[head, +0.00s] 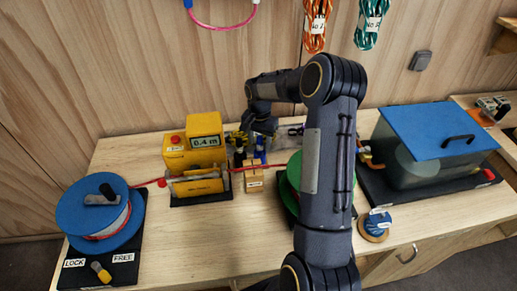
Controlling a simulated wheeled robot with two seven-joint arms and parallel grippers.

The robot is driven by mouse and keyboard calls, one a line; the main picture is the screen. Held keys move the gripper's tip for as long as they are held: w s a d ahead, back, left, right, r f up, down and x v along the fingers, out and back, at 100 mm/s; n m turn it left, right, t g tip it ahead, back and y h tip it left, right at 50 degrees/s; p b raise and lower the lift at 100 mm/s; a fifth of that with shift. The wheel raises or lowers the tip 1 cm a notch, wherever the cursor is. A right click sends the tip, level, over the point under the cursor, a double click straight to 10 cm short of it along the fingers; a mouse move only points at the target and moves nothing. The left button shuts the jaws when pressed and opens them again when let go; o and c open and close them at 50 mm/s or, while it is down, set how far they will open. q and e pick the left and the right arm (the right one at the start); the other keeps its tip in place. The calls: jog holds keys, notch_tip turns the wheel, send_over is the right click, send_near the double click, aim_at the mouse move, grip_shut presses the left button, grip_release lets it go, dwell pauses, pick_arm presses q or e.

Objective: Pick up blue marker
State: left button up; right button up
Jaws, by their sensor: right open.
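My right arm rises from the bottom and bends left at the top. Its gripper (260,131) points down over the middle of the bench, open. Just below it stands a small blue upright item (260,155), which looks like the blue marker. It is partly covered by the gripper, and I cannot tell whether the fingers touch it. A dark upright item (239,156) stands just left of it. A small wooden block (253,181) sits in front of them. My left gripper is not in view.
A yellow length meter (194,158) stands left of the gripper, with a blue-topped reel (98,215) further left. A red rope (148,183) runs from the reel to the meter. A green reel is partly hidden behind my arm. A blue-lidded clear box (440,130) stands right.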

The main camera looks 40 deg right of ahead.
aim_at(260, 146)
notch_tip(260, 146, down, 3)
jog(key=shift+f+b, duration=0.1)
jog(key=shift+b, duration=0.45)
grip_shut()
